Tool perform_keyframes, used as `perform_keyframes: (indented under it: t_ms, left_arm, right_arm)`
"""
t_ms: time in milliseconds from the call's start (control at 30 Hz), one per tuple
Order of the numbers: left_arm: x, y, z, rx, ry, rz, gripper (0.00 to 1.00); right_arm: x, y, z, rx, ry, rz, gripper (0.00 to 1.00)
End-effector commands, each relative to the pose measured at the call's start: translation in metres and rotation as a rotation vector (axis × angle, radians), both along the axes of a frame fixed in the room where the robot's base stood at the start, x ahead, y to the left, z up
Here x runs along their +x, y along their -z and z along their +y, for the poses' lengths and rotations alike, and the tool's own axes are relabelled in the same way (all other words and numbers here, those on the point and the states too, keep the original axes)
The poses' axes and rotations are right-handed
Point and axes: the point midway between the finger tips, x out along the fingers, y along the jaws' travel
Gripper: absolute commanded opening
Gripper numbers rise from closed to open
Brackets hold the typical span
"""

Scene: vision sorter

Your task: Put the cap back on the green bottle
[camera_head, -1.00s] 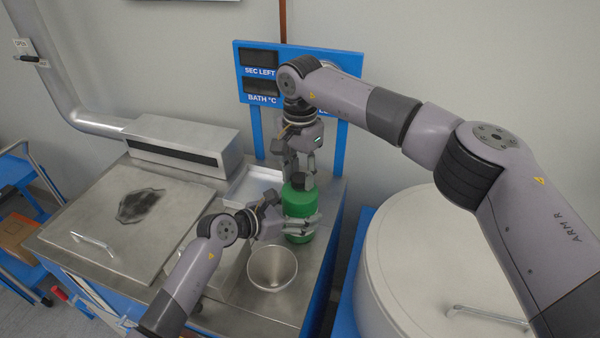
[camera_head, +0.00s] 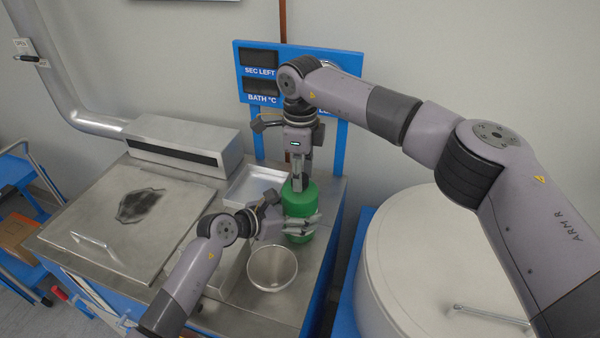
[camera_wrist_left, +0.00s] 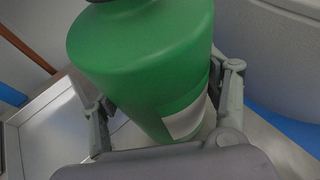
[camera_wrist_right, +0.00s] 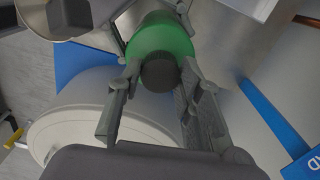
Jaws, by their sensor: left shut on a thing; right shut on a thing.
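The green bottle (camera_head: 299,203) stands upright on the steel bench, and it fills much of the left wrist view (camera_wrist_left: 150,62). My left gripper (camera_head: 300,228) is shut around the lower body of the bottle. A dark cap (camera_wrist_right: 160,72) is at the bottle's mouth in the right wrist view, between the fingertips of my right gripper (camera_wrist_right: 158,80). My right gripper is above the bottle in the head view (camera_head: 299,182), pointing down and shut on the cap. The cap looks in line with the bottle; I cannot tell how far it is seated.
A grey bucket-like cup (camera_head: 272,268) stands in front of the bottle. A shallow metal tray (camera_head: 246,187) lies to its left, beside the lidded steel bath (camera_head: 110,225). A large white round drum (camera_head: 440,255) stands at the right. A blue display board (camera_head: 245,60) is behind.

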Motion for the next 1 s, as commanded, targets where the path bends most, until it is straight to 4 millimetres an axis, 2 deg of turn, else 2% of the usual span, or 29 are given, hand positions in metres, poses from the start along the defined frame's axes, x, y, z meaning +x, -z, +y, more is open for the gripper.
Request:
perform_keyframes:
  t_ms: [100, 400, 500, 633, 667, 1000]
  left_arm:
    - [-0.0003, 0.0008, -0.0001, 0.003, 0.001, 0.000, 0.00]
    - [-0.0004, 0.0008, -0.0002, 0.002, 0.002, 0.000, 0.00]
    - [-0.0004, 0.0008, -0.0002, 0.002, 0.002, 0.000, 0.00]
    - [-0.0004, 0.0008, -0.0002, 0.002, 0.001, 0.001, 0.00]
    - [-0.0004, 0.0008, -0.0002, 0.002, 0.001, 0.001, 0.00]
    - [-0.0004, 0.0009, -0.0001, 0.002, 0.001, 0.001, 0.00]
  right_arm:
    - [0.0005, -0.0002, 0.0000, 0.002, 0.268, -0.001, 0.00]
    - [0.0007, 0.0003, -0.0004, 0.005, 0.926, 0.002, 0.00]
    - [0.0007, 0.0004, -0.0005, 0.005, 1.059, 0.003, 0.00]
    - [0.0008, 0.0004, -0.0005, 0.005, 1.049, 0.003, 0.00]
    - [0.0007, 0.0004, -0.0006, 0.005, 1.049, 0.003, 0.34]
    - [0.0004, 0.0005, -0.0005, 0.005, 1.047, 0.004, 0.56]
